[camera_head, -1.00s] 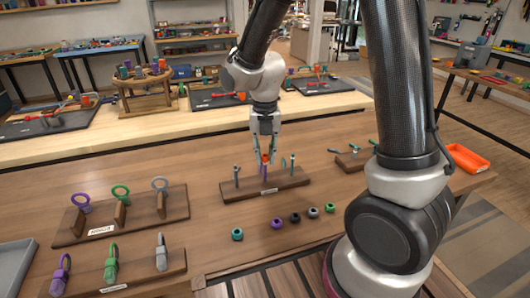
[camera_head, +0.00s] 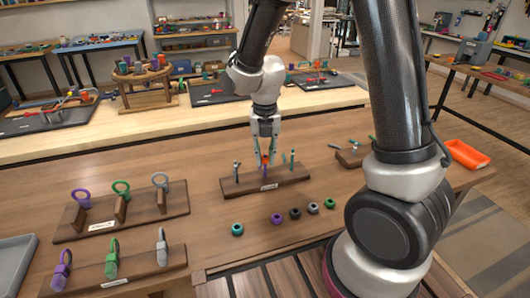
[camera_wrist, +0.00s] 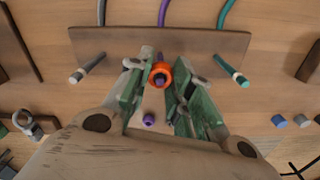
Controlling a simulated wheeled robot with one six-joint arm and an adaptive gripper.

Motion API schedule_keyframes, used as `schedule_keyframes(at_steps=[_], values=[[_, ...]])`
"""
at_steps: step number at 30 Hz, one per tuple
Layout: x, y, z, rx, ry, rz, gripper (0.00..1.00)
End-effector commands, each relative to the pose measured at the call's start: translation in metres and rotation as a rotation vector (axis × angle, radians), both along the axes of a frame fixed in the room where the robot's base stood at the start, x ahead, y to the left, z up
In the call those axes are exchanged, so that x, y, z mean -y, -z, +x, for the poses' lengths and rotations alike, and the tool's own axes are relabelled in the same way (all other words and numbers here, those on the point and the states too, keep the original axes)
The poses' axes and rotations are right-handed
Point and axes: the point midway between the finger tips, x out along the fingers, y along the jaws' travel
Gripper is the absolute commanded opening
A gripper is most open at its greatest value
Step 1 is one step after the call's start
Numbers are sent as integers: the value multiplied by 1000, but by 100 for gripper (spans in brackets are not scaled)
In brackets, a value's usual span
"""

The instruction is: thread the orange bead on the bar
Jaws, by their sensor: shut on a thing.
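The orange bead (camera_wrist: 160,75) is a ring held between the two fingers of my gripper (camera_wrist: 160,84), which is shut on it. In the head view the orange bead (camera_head: 265,160) is low over the middle of a dark wooden stand (camera_head: 290,179). The stand has a grey bar (camera_wrist: 90,66), a purple bar (camera_wrist: 162,14) in the middle and a teal bar (camera_wrist: 233,73). The bead lines up with the purple bar, and purple shows inside its ring. The fingers partly hide the join, so I cannot tell how far the bead is around the bar.
A rack with upright rings (camera_head: 160,220) stands to the left. An orange tray (camera_head: 467,154) is at the right.

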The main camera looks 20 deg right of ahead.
Motion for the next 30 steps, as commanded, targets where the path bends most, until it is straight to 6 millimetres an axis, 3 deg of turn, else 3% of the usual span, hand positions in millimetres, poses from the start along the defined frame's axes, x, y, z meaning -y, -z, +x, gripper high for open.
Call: schedule_keyframes(at_steps=[12, 13, 16, 23, 26, 30], values=[[0, 1, 0, 0, 0, 0, 0], [0, 1, 0, 0, 0, 0, 27], [0, 1, 0, 0, 0, 0, 46], [0, 1, 0, 0, 0, 0, 47], [0, 1, 0, 0, 0, 0, 61], [0, 0, 0, 0, 0, 0, 61]])
